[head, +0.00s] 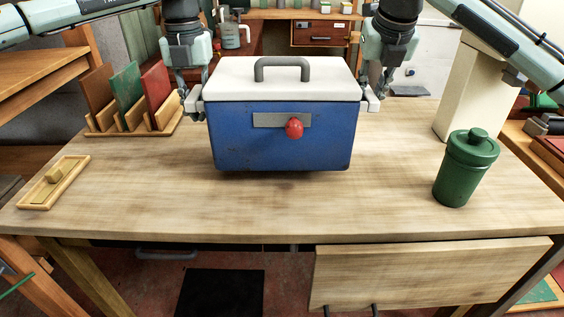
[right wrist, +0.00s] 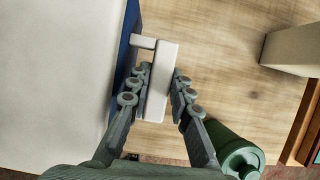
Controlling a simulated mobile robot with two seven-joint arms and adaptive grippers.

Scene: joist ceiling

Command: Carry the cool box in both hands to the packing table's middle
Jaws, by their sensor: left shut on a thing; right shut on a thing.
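The cool box (head: 283,145) is blue with a white lid (head: 225,82), a grey top handle and a red knob on its front. It is level over the middle of the packing table (head: 150,205). A soft shadow lies under it; I cannot tell surely whether its base touches the wood. My left gripper (head: 196,102) is shut on the handle at its left side. My right gripper (head: 371,98) is shut on the pale right side handle (head: 373,106). In the right wrist view, the fingers (right wrist: 157,93) lie either side of this handle (right wrist: 160,85).
A green lidded canister (head: 466,168) stands on the table at the right, by a cream post (head: 462,90). A wooden rack (head: 133,125) with coloured panels stands at the back left. A small wooden tray (head: 54,183) lies front left. The table's front strip is clear.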

